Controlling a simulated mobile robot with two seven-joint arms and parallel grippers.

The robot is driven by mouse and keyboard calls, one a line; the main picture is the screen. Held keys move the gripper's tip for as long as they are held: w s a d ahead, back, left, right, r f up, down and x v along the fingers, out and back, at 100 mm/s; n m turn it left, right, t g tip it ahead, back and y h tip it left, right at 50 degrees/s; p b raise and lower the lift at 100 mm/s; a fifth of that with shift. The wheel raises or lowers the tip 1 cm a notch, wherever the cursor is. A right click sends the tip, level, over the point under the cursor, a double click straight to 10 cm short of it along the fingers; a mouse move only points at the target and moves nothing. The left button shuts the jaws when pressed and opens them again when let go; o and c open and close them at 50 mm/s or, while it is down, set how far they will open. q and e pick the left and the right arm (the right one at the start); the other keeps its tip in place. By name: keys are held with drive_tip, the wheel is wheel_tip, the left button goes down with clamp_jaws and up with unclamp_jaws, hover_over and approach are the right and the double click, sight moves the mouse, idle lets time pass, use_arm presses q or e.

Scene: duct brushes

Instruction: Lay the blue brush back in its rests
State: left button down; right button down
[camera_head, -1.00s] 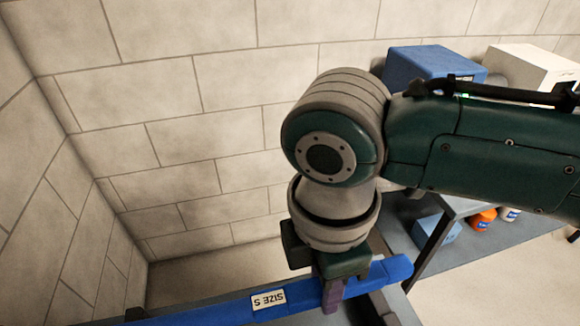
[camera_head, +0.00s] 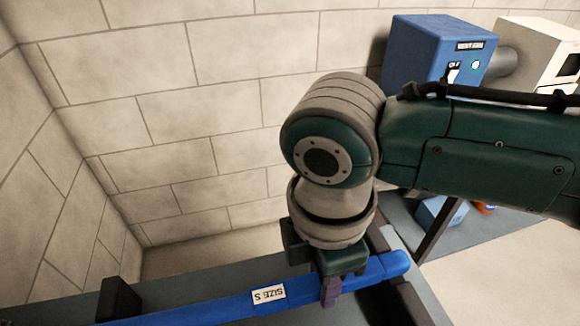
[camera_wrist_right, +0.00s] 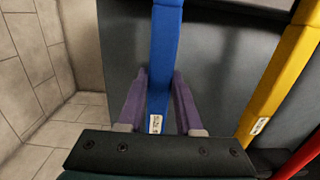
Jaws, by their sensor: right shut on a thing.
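The blue brush (camera_head: 220,306) has a long blue bar with a white "SIZE S" label. It runs across the bottom of the head view, and its left end is cut off by the frame. My right gripper (camera_head: 331,290) is shut on the bar, right of the label. In the right wrist view, its purple fingers flank the blue brush (camera_wrist_right: 165,50). A black block (camera_head: 119,298), which looks like a rest, stands by the bar at left. I cannot tell whether the bar touches it. My left gripper is not in view.
A yellow bar (camera_wrist_right: 285,75) and a red bar (camera_wrist_right: 300,160) lie to the right in the right wrist view. A block wall (camera_head: 190,100) stands behind. A blue box (camera_head: 428,52) and a white box (camera_head: 540,50) stand at back right.

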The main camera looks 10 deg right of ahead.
idle(0.3)
drive_tip(key=c, duration=0.5)
unclamp_jaws()
